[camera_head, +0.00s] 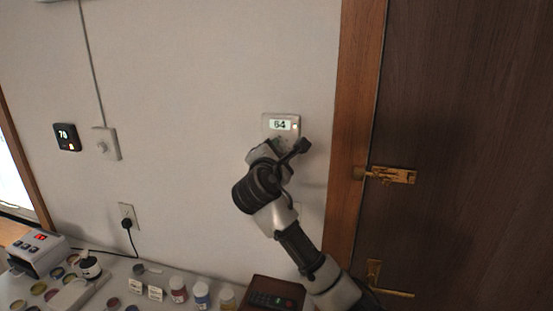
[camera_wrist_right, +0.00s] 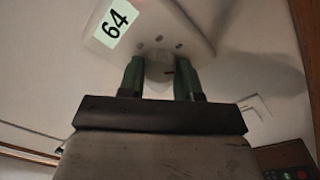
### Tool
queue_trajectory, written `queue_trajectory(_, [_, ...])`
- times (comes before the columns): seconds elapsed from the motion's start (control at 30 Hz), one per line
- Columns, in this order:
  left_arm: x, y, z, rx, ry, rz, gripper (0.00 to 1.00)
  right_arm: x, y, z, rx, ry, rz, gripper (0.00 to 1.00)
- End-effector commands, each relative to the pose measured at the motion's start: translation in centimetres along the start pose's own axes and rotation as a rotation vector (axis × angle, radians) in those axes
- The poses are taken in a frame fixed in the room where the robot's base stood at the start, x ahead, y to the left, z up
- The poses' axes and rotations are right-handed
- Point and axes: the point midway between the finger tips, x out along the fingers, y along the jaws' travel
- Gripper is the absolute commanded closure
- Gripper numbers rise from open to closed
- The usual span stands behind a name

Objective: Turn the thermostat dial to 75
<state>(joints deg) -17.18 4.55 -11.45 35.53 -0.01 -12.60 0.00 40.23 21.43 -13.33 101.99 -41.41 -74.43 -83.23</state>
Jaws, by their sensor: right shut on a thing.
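The thermostat (camera_head: 270,123) is a pale box on the wall beside the door frame, and its lit display reads 64. In the right wrist view the thermostat (camera_wrist_right: 185,22) shows tilted, with 64 on its display. The round, pale dial (camera_wrist_right: 158,72) is on its lower part, between the fingers. My right gripper (camera_wrist_right: 159,80) is shut on the dial, one dark green finger on each side. In the head view my right gripper (camera_head: 279,147) is up at the thermostat's lower part and hides the dial. My left gripper is not in view.
A black device (camera_head: 66,137) reading 70 and a white switch box (camera_head: 106,144) are on the wall at left. A table (camera_head: 212,272) below holds jars and a dark box with a keypad (camera_head: 272,298). A wooden door (camera_head: 465,120) with brass latch is at right.

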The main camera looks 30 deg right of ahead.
Motion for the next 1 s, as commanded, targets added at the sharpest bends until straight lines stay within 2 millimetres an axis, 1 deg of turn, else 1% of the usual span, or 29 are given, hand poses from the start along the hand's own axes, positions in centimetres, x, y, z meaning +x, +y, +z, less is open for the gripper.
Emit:
queue_trajectory(0.03, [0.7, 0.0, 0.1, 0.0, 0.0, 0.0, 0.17, 0.0, -0.2, -0.2, 0.046, -0.003, 0.001, 0.9])
queue_trajectory(0.6, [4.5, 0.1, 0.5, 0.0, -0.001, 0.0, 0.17, 0.0, -0.2, -0.3, 0.573, -0.034, 0.009, 0.9])
queue_trajectory(0.8, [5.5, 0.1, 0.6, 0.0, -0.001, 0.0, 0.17, 0.0, -0.2, -0.2, 0.714, -0.044, 0.012, 0.9])
queue_trajectory(1.0, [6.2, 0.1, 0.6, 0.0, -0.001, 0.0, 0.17, 0.0, -0.1, -0.2, 0.808, -0.05, 0.014, 0.9])
